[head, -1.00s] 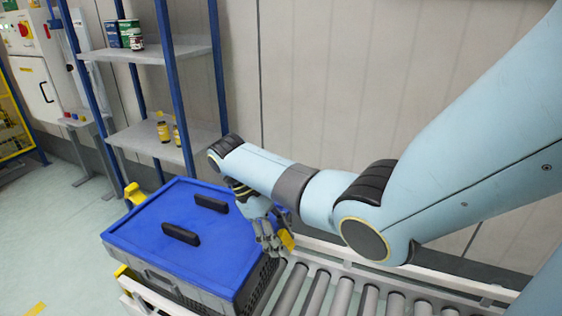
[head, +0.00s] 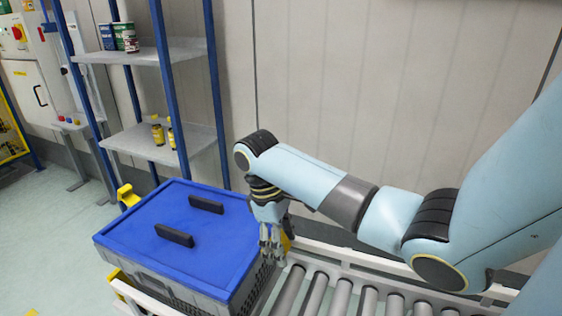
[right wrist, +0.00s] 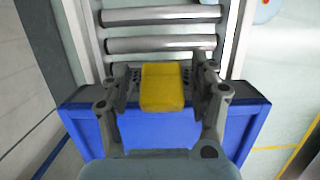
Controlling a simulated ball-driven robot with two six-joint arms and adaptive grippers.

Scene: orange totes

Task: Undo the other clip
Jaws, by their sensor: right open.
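A grey crate (head: 200,294) with a blue lid (head: 180,232) and two black handles stands on the roller conveyor. A yellow clip (head: 287,241) is at the crate's right end, partly hidden by my right gripper (head: 272,250). In the right wrist view the clip (right wrist: 163,88) lies upright between the two spread fingers of my right gripper (right wrist: 164,78), against the blue lid's edge. Gaps show on both sides of it. The gripper is open and points down. Another yellow part (head: 128,195) stands at the crate's far left; I cannot tell whether it is a clip. My left gripper is out of view.
The conveyor's bare rollers (head: 340,298) run to the right of the crate. Behind stands a blue-posted shelf (head: 165,142) with yellow bottles and several cans. A wall panel (head: 330,90) is close behind my right arm.

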